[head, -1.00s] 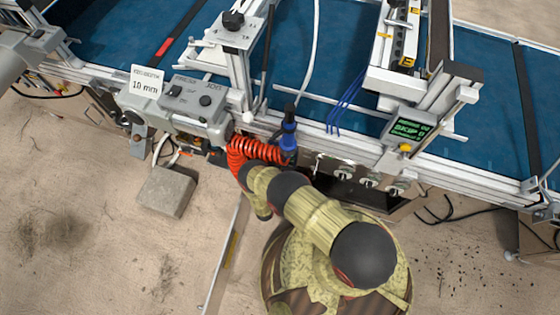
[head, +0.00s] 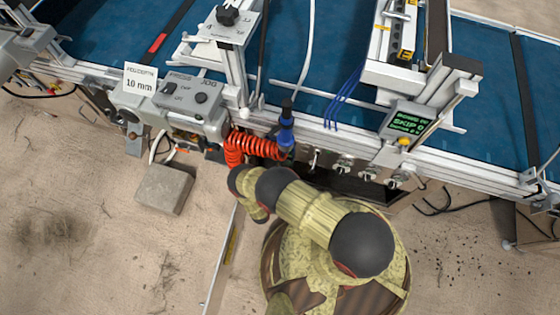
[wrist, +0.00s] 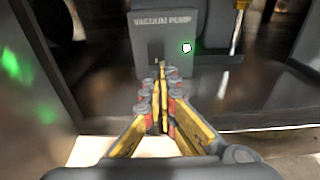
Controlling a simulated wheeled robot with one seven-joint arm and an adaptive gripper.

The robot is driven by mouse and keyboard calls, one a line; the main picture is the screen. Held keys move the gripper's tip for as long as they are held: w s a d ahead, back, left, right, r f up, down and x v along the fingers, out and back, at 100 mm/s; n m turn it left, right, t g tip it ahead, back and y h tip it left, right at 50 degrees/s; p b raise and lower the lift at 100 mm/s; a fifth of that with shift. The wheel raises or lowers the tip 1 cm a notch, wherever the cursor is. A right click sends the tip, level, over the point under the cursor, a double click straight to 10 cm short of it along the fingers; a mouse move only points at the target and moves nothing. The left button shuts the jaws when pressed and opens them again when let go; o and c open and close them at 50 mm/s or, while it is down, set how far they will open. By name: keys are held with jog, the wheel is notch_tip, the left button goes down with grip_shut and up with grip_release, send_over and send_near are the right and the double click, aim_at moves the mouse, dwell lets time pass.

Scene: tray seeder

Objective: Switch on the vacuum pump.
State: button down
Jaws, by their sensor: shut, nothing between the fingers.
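The vacuum pump (wrist: 202,20) is a grey box labelled VACUUM PUMP, straight ahead in the wrist view. A small dark switch (wrist: 156,52) sits left of the lamp, partly hidden by my fingertips. My gripper (wrist: 161,72) is shut and empty, its yellow fingers pointing at the pump just below the switch. I cannot tell whether the tips touch it. In the head view my gripper and the pump are hidden beneath my arm and the machine's edge.
A shiny metal panel (wrist: 35,75) with green reflections stands close on the left. The seeder's frame and blue belt (head: 110,30) run above. A red coiled hose (head: 250,148), blue fitting (head: 286,130) and several valves lie near my arm. A concrete block (head: 164,189) sits on the ground.

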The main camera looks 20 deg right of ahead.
jog(key=shift+v, duration=1.7)
jog(key=shift+s+d, duration=0.15)
